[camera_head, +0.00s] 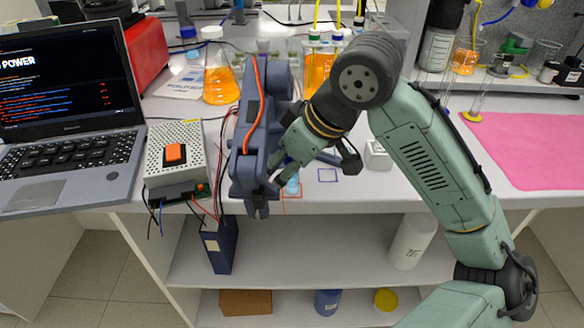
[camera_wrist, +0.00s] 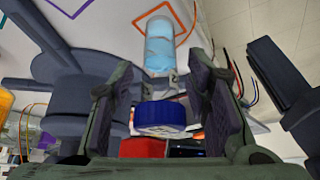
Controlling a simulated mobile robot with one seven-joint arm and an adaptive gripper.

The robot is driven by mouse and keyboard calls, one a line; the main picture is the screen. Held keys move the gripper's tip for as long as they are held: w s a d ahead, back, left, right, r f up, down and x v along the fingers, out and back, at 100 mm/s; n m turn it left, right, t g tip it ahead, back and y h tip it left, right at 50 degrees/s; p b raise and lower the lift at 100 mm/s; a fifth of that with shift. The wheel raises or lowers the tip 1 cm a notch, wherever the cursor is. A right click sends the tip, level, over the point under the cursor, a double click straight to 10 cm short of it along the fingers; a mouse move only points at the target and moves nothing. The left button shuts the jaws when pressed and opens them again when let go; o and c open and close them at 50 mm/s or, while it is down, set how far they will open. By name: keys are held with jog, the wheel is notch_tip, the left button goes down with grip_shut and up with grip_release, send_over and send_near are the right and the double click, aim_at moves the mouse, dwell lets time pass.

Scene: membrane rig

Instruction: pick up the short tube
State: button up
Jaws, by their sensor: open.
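The short tube (camera_wrist: 160,45) is a clear cylinder with light blue contents, seen in the wrist view just beyond the gap between my fingertips. In the head view only a small light blue part of it (camera_head: 292,187) shows, by an orange-red square outline near the table's front edge; the arms hide the rest. My gripper (camera_wrist: 165,85) is open, one finger on each side of the gap, and nothing is held. In the head view it reaches down close to the tube, partly hidden behind a blue-grey arm (camera_head: 250,125).
The blue-grey arm with an orange cable stands very close on the left. A power supply (camera_head: 175,155) and laptop (camera_head: 70,110) are further left. Flasks of orange liquid (camera_head: 220,80) stand behind. A purple outline (camera_head: 327,175) marks bare table to the right, before a pink mat (camera_head: 530,140).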

grip_shut()
dwell(0.4)
jog(key=shift+r, duration=0.45)
jog(key=shift+s+d+r+b, duration=0.15)
jog(key=shift+d+r+b, duration=0.1)
jog(key=shift+d+b, duration=0.1)
jog(key=s+d+b, duration=0.3)
jog(key=s+d, duration=0.6)
jog(key=d, duration=0.5)
jog(key=shift+s+d, duration=0.15)
jog(key=shift+s, duration=0.2)
